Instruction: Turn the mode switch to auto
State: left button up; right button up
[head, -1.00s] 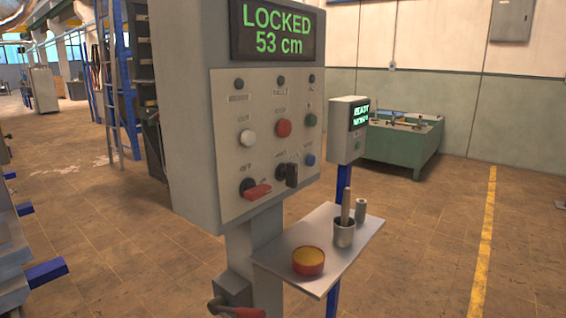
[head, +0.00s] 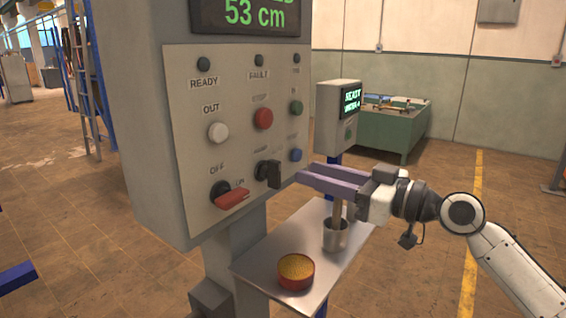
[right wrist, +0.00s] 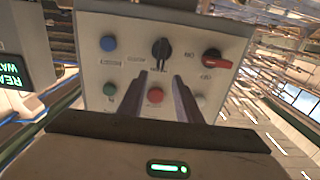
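The mode switch is the black rotary knob (head: 269,173) in the lower middle of the control panel (head: 190,130); it also shows in the right wrist view (right wrist: 161,52). The label by it is too small to read surely. A red rotary handle (head: 231,199) sits left of it by the OFF and ON labels. My right gripper (head: 306,176) is just right of the black knob, its fingers pointing at the panel. In the right wrist view its two fingers (right wrist: 163,95) are apart with nothing between them, and the knob lies beyond their tips. My left gripper is not in view.
A small display box (head: 337,92) stands behind. White, red, green and blue buttons surround the knob. Open floor lies to the right.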

aim_at(280, 164)
jog(key=p+x, duration=0.1)
jog(key=x, duration=0.7)
jog(key=shift+a, duration=0.1)
grip_shut()
